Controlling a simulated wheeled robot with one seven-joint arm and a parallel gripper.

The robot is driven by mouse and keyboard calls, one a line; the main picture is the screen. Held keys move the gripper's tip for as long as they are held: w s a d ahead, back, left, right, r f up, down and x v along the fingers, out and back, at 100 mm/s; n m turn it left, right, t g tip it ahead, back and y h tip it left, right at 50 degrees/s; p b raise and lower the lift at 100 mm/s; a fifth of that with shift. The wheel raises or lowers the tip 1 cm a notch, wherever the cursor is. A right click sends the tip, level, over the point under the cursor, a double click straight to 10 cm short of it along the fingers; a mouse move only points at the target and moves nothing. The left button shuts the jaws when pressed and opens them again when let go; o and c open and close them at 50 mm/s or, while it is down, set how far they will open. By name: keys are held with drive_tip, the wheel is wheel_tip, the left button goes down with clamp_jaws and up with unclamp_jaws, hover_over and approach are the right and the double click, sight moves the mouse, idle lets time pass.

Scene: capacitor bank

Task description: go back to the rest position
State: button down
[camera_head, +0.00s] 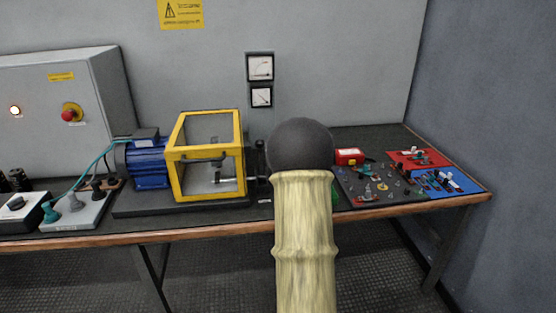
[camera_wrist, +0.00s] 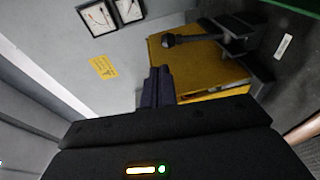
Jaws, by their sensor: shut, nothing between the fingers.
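My gripper (camera_wrist: 157,72) shows in the wrist view as two dark fingers close together above the black gripper body. It is shut and holds nothing. It appears in front of a yellow-framed box (camera_wrist: 205,62), with a dark rod and round knob beside it; I cannot tell the exact gap. In the head view, my beige arm with its dark round joint stands in front of the bench (camera_head: 150,237), right of the yellow-framed box (camera_head: 243,160). The gripper itself is hidden there behind the arm.
A blue motor (camera_head: 148,165) stands left of the yellow frame. A grey cabinet (camera_head: 40,95) with a red button is farther left. A board of small parts (camera_head: 350,190), a red tray (camera_head: 430,153) and a blue tray (camera_head: 470,187) lie right. Two gauges (camera_head: 260,67) hang on the wall.

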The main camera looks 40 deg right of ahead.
drive_tip(key=shift+w+a, duration=0.15)
drive_tip(key=shift+a, duration=0.15)
drive_tip(key=s+a+f+m+g+y, duration=0.1)
drive_tip(key=s+a+f+m+g, duration=0.15)
drive_tip(key=a, duration=0.35)
drive_tip(key=s+a+f+m+g+y, duration=0.1)
drive_tip(key=a+m, duration=0.2)
drive_tip(key=a, duration=0.3)
drive_tip(key=s+a+f+m+g, duration=0.1)
drive_tip(key=a+f+m+g, duration=0.1)
drive_tip(key=a, duration=0.5)
drive_tip(key=s+a+f+m+g+y, duration=0.2)
drive_tip(key=s+a+m+g, duration=0.15)
drive_tip(key=s+a, duration=0.6)
drive_tip(key=s+a+f+m+g+y, duration=0.1)
drive_tip(key=s+a+f+m+g, duration=0.25)
drive_tip(key=s+a, duration=0.55)
drive_tip(key=w+d+p+v, duration=0.1)
drive_tip(key=w+p+v, duration=0.1)
drive_tip(key=p+v, duration=0.9)
drive_tip(key=w+d+r+p+v, duration=0.1)
drive_tip(key=w+p+v, duration=0.1)
drive_tip(key=p+v, duration=1)
drive_tip(key=shift+w+r+g, duration=0.25)
drive_tip(key=shift+r+g, duration=0.1)
drive_tip(key=shift+r, duration=0.1)
